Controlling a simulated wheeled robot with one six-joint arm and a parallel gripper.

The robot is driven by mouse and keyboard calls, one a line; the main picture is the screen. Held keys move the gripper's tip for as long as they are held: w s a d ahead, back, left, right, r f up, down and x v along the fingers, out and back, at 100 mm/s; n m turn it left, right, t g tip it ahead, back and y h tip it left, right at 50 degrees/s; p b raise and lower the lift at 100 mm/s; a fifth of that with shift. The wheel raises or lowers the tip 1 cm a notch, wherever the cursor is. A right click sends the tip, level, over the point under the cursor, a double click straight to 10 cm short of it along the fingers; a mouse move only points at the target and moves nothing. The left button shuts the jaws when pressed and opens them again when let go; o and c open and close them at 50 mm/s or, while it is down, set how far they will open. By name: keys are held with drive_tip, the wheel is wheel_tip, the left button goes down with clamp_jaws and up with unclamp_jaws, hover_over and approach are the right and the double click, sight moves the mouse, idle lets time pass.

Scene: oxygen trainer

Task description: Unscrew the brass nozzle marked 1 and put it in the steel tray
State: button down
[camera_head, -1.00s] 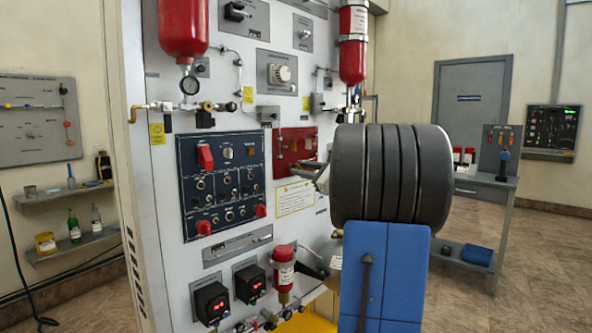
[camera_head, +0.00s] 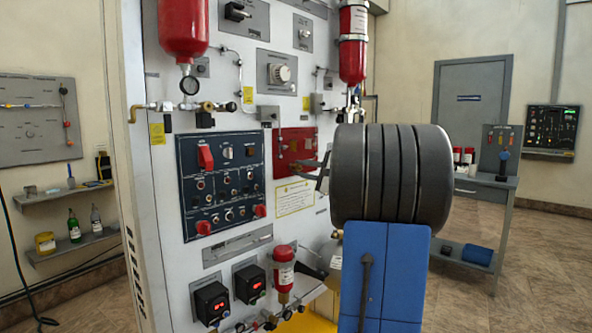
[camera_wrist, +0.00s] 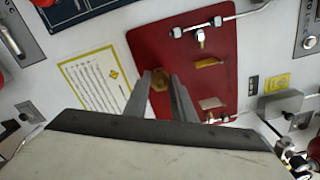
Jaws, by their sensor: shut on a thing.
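The brass nozzle (camera_wrist: 158,82) sits at the left part of the red panel (camera_wrist: 185,45) in the wrist view. My gripper (camera_wrist: 164,76) has a finger on each side of it and is shut on it. The nozzle appears to be still at the panel face; whether its thread is free cannot be told. No number on it is readable. I cannot make out a steel tray in either view.
On the red panel are a brass-coloured block (camera_wrist: 209,62), a pale plate (camera_wrist: 211,102) and a pipe with fittings (camera_wrist: 200,30). A yellow-edged notice (camera_wrist: 97,82) is left of my fingers. A grey side table (camera_head: 485,181) stands at the right, with open floor before it.

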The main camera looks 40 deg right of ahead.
drive_tip(key=shift+n, duration=0.3)
drive_tip(key=n, duration=0.3)
idle(0.3)
drive_tip(key=shift+n, duration=1.8)
drive_tip(key=shift+n, duration=1.7)
